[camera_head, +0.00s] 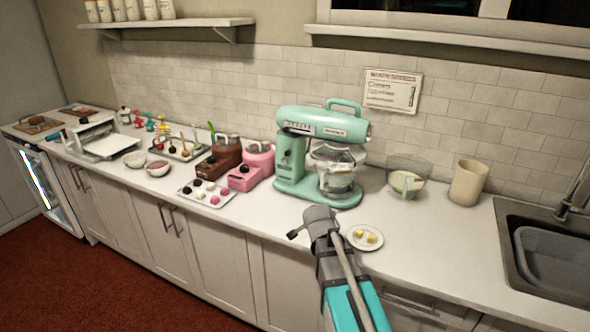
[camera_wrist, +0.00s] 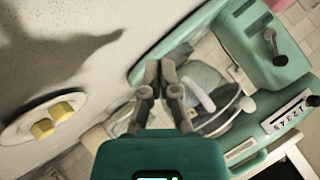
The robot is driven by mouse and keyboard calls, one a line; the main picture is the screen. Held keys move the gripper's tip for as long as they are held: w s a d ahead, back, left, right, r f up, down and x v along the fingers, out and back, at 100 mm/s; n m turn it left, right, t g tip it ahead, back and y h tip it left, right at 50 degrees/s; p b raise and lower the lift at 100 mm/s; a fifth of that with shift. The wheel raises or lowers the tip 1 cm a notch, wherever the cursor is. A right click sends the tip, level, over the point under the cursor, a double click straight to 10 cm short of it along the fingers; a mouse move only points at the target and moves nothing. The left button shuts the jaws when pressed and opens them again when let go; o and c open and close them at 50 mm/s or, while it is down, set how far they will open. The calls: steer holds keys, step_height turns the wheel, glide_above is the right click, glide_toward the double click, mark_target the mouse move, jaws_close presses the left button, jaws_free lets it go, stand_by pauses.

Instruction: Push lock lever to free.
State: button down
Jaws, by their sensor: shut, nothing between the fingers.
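The mint-green stand mixer (camera_head: 287,184) stands on the counter in the head view. It also fills the right of the wrist view (camera_wrist: 243,65). There, a small lever with a dark knob (camera_wrist: 279,47) sits on the mixer's green side, with a slot beside it; I take it for the lock lever. A numbered speed slider (camera_wrist: 290,112) is lower right, with a dark knob. My gripper (camera_wrist: 161,70) is shut and empty, in front of the mixer bowl in the picture and left of the lever, apart from it. In the head view my fingertips are not clearly seen.
A plate with yellow pieces (camera_head: 352,241) lies near my wrist, at the counter's front. A glass bowl (camera_head: 407,183) and a beige canister (camera_head: 468,184) stand right of the mixer. Pink (camera_head: 258,160) and brown machines (camera_head: 222,160) stand left. A sink (camera_head: 545,250) is far right.

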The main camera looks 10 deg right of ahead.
steer(key=w+a+r+m+t+y+b, duration=0.1)
steer(key=w+r+m+t+b, duration=0.2)
steer(key=w+m+t+b, duration=0.1)
steer(key=w+a+r+m+t+y+b, duration=0.1)
steer(key=w+r+m+t+y+b, duration=0.1)
steer(key=w+t, duration=0.4)
steer(key=shift+w+a+r+m+t+y+b, duration=0.2)
steer(key=shift+w+r+m+t+y+b, duration=0.15)
steer(key=shift+w+r+m+b, duration=0.65)
steer(key=shift+w+f+m+b, duration=0.2)
steer(key=shift+m+b, duration=0.1)
steer(key=shift+m, duration=0.1)
steer(key=p, duration=0.3)
glide_toward(285, 158)
steer(key=shift+w+d+r, duration=0.8)
steer(key=shift+w+r, duration=1.15)
steer(key=shift+w, duration=0.75)
steer(key=shift+d, duration=0.15)
